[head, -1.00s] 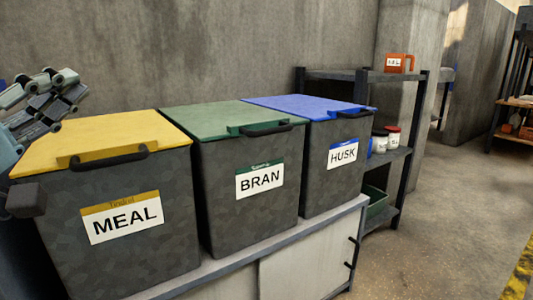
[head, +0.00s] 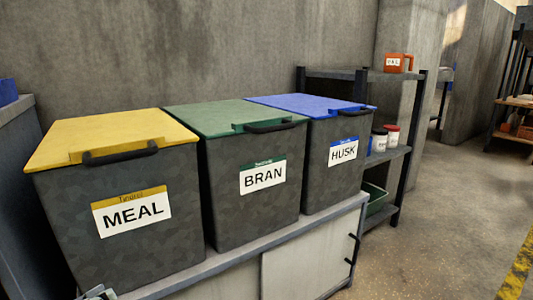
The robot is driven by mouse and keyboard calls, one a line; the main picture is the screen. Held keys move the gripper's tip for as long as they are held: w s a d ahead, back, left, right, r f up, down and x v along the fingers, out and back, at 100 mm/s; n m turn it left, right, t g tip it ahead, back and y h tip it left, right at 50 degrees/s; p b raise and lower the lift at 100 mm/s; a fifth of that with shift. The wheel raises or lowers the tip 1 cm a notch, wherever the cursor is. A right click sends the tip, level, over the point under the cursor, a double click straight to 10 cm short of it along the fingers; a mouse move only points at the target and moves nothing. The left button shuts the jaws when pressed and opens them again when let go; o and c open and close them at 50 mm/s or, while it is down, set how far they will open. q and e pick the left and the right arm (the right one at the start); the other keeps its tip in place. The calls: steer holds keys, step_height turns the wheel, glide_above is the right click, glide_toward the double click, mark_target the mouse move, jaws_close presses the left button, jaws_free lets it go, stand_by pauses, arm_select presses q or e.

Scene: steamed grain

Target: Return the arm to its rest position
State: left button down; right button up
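A small grey piece of my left gripper (head: 98,293) shows at the bottom edge of the head view, below the meal bin. The rest of it is out of frame, so I cannot tell whether it is open or shut. It appears apart from the bins. My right gripper is not in view. The MEAL bin (head: 120,235) has its yellow lid (head: 105,135) down. The BRAN bin (head: 250,205) has its green lid (head: 215,117) down. The HUSK bin (head: 335,175) has its blue lid (head: 305,103) down.
The bins stand in a row on a grey cabinet (head: 310,260) along a concrete wall. Open floor (head: 440,230) lies at the right.

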arm_select(q)
steer(key=s+a+f+m+g+y, duration=0.3)
steer(key=s+f+g, duration=0.6)
steer(key=s+f, duration=0.9)
steer(key=s+a+f+m+g+y+p, duration=0.1)
steer(key=s+f+p, duration=0.3)
steer(key=s+p, duration=0.5)
steer(key=s+a+f+m+g+y+p, duration=0.1)
steer(key=s+a+f+g+p, duration=0.2)
steer(key=s+p, duration=0.6)
steer(key=s+f, duration=0.2)
steer(key=s, duration=0.2)
steer(key=shift+s+m, duration=0.2)
steer(key=shift+m, duration=0.1)
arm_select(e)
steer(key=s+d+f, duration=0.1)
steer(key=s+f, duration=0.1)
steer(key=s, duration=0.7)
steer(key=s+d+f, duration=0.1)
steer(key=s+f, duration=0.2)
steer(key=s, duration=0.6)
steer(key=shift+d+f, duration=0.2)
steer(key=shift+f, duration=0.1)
